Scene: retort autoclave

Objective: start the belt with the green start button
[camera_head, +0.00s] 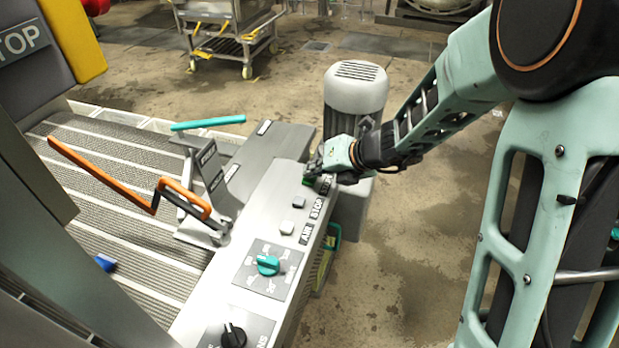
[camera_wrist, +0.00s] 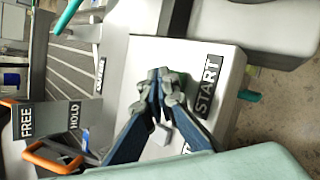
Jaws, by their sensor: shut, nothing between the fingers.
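The green start button (camera_head: 306,181) is on the far end of the grey control panel (camera_head: 204,302), beside its START label. In the head view only a green sliver shows under my gripper (camera_head: 314,171). In the wrist view my gripper (camera_wrist: 160,75) is shut and empty, with its fingertips together over the button's place, just left of the START label (camera_wrist: 207,86). The fingers hide most of the button. I cannot tell whether the tips touch it or whether it is pressed in.
A teal knob (camera_head: 268,265) and a black knob (camera_head: 233,336) are nearer. An orange lever (camera_head: 101,175) and a teal lever (camera_head: 208,123) stand left. A grey motor (camera_head: 356,88) stands behind.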

